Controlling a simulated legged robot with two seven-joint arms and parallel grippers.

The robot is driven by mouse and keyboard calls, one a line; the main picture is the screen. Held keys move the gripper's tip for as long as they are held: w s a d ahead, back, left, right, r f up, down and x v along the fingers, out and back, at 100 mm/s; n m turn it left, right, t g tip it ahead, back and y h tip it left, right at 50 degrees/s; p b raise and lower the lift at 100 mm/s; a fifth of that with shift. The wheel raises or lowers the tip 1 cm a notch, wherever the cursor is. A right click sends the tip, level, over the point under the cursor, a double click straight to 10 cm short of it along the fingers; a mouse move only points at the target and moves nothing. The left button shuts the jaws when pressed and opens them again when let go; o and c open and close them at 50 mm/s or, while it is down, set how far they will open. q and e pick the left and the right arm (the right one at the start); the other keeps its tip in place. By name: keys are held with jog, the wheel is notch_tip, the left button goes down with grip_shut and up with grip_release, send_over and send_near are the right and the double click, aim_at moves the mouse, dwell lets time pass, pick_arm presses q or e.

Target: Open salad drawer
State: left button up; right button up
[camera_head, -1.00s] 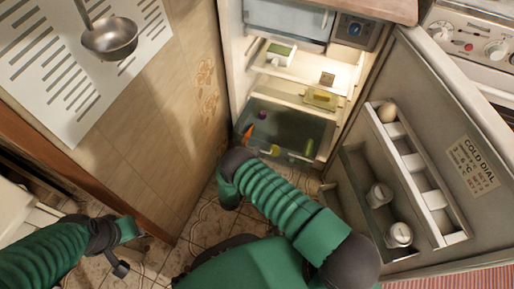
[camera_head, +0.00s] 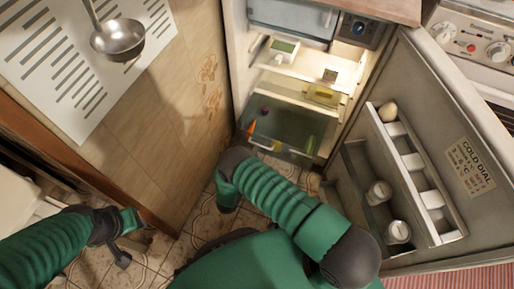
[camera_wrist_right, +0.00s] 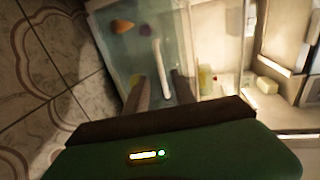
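The salad drawer (camera_head: 285,120) is a clear tub at the bottom of the open fridge. It holds vegetables, including an orange carrot (camera_head: 251,127) and a green one (camera_head: 310,145). In the right wrist view, my right gripper (camera_wrist_right: 160,92) is at the drawer's front, its dark fingers apart on either side of a pale handle bar (camera_wrist_right: 158,68). Contact with the bar cannot be told. In the head view my own arm hides the right fingertips. My left gripper (camera_head: 128,240) is open and empty at the lower left, away from the fridge.
The fridge door (camera_head: 440,150) stands wide open at the right, with an egg and jars in its racks. The stove (camera_head: 480,45) is beyond it. A ladle (camera_head: 118,38) hangs at upper left. Patterned tiles (camera_head: 200,230) cover the floor.

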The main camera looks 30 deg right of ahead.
jog(key=p+v, duration=0.4)
jog(key=v, duration=0.9)
jog(key=shift+s, duration=0.2)
